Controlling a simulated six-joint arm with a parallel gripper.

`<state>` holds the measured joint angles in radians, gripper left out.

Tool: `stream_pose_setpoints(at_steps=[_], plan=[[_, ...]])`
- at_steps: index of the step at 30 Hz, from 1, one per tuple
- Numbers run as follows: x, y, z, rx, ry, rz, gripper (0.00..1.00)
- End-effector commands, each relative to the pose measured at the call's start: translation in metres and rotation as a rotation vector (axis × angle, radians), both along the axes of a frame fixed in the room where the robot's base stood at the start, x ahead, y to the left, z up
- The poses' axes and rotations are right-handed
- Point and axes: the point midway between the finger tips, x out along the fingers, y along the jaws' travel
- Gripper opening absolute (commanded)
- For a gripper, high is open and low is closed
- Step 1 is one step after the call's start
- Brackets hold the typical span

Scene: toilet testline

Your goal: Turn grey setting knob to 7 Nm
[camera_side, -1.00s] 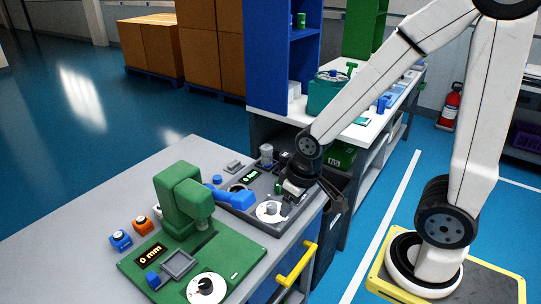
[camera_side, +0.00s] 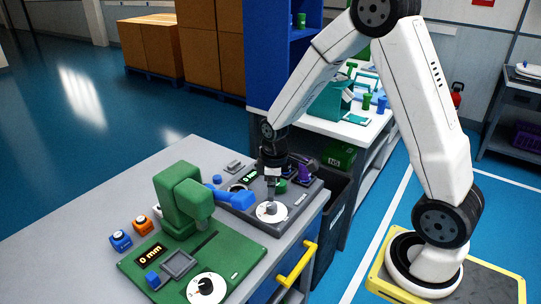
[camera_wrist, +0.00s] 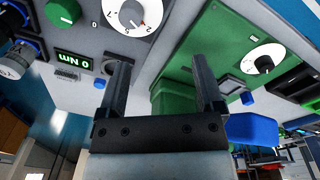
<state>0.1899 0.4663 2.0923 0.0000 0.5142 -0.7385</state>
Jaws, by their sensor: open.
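The grey setting knob (camera_side: 271,208) stands on a white round dial (camera_side: 262,214) on the dark grey panel (camera_side: 296,212) at the bench's far right. In the wrist view the grey knob (camera_wrist: 132,12) is at the top edge, its dial partly cut off, with 7 and 5 among the marks. The green display (camera_wrist: 73,62) reads 0 Nm, upside down. It also shows in the side view (camera_side: 249,176). In the wrist view my gripper (camera_wrist: 163,60) is open and empty, with the knob beyond the fingertips.
A green press (camera_side: 180,200) with a 0 mm display and a similar dial (camera_side: 206,289) stands nearer the camera. A blue lever (camera_side: 236,198) lies left of the knob.

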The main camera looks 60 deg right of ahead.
Motion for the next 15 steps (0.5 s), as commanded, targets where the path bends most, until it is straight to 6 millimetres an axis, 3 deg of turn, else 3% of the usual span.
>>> stream_pose_setpoints(at_steps=[7, 15], plan=[[0.024, -0.032, -0.030, 0.002, 0.054, 0.176, 0.86], [0.029, -0.041, -0.039, 0.005, 0.070, 0.239, 0.86]])
